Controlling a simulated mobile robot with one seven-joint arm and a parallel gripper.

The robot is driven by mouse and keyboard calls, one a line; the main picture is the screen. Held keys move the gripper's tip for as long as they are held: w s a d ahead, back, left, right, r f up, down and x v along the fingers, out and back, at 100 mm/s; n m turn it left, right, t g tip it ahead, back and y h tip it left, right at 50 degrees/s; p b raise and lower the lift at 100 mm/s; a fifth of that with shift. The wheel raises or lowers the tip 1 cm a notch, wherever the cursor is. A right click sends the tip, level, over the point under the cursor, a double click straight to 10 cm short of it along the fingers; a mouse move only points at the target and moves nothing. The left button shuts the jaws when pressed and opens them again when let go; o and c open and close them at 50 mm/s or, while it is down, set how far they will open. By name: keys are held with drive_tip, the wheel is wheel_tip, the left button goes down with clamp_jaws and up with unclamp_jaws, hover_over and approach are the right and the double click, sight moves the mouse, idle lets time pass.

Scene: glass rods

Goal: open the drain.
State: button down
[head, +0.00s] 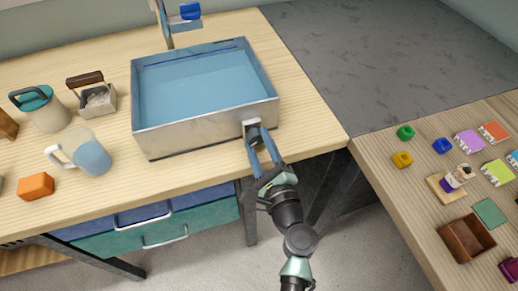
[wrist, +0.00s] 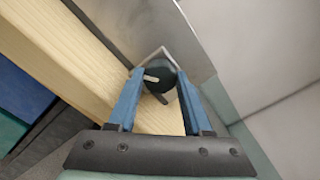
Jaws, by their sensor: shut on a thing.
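A metal basin (head: 200,135) filled with blue water stands on the wooden counter, a tap (head: 168,25) with a blue handle behind it. On the basin's front wall, near its right corner, is the drain fitting with a dark round knob (head: 254,136). The knob also shows in the wrist view (wrist: 157,76), with a pale mark on its face. My gripper (head: 262,146) reaches in from the front, and its two blue fingers (wrist: 158,88) are shut on the knob, one on each side. Part of the knob is hidden by the fingers in the head view.
A mug (head: 90,158), a lidded pitcher (head: 45,112), a small handled box (head: 98,102) and an orange block (head: 36,186) stand left of the basin. A side table (head: 400,205) at right holds several small coloured items. Drawers (head: 160,222) are below the counter.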

drive_tip(key=n+b, duration=0.1)
drive_tip(key=n, duration=0.1)
drive_tip(key=n+b, duration=0.4)
drive_tip(key=shift+f, duration=0.3)
drive_tip(key=shift+r+n+b, duration=0.15)
drive_tip(key=shift+n+b, duration=1.6)
drive_tip(key=shift+n, duration=0.65)
drive_tip(key=shift+c, duration=1.6)
unclamp_jaws()
drive_tip(key=shift+r, duration=0.1)
